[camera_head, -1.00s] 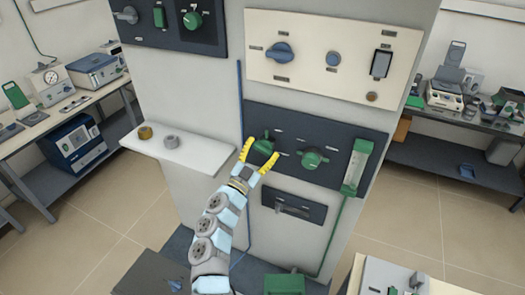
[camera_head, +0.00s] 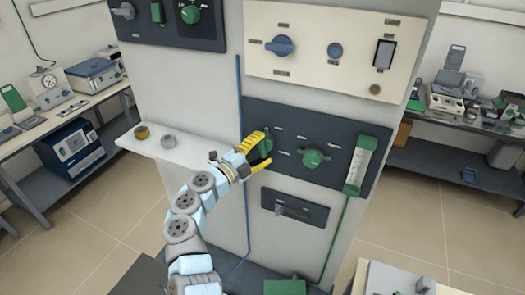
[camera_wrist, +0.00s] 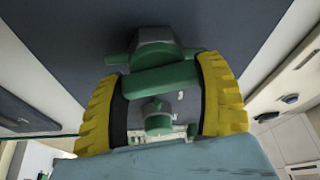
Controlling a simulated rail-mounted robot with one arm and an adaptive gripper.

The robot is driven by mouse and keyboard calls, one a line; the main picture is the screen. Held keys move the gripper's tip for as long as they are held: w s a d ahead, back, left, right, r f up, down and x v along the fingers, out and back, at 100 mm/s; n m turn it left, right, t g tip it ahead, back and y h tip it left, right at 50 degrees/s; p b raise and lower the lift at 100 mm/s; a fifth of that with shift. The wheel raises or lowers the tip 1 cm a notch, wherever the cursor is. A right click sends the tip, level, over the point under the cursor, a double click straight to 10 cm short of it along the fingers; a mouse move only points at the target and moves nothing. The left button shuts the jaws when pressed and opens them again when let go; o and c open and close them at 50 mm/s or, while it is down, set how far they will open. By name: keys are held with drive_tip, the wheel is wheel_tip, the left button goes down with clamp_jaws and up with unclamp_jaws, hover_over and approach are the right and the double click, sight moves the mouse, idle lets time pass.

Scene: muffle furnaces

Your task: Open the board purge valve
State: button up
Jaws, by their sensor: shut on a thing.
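A dark panel (camera_head: 340,189) on the column carries two green valve knobs; their labels are too small to read. My gripper (camera_head: 260,150) is at the left green knob (camera_head: 267,146), its yellow fingers on both sides of it. In the wrist view, my gripper (camera_wrist: 163,100) is shut on this knob's green bar handle (camera_wrist: 160,79), which lies across between the fingers. The right green knob (camera_head: 313,157) is free; it seems to show beyond, between the fingers, in the wrist view (camera_wrist: 157,118). The fingers partly hide the left knob.
A clear flow tube with green ends (camera_head: 360,165) is on the panel's right. A cream panel (camera_head: 313,63) with a blue knob is above, and a small dark panel with a lever (camera_head: 294,208) is below. A white shelf (camera_head: 185,153) with two rings is to the left.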

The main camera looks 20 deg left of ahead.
drive_tip(key=shift+m+g, duration=0.4)
drive_tip(key=shift+m, duration=0.9)
drive_tip(key=o, duration=1.2)
drive_tip(key=v, duration=1.2)
drive_tip(key=shift+r, duration=0.2)
drive_tip(key=shift+d, duration=0.1)
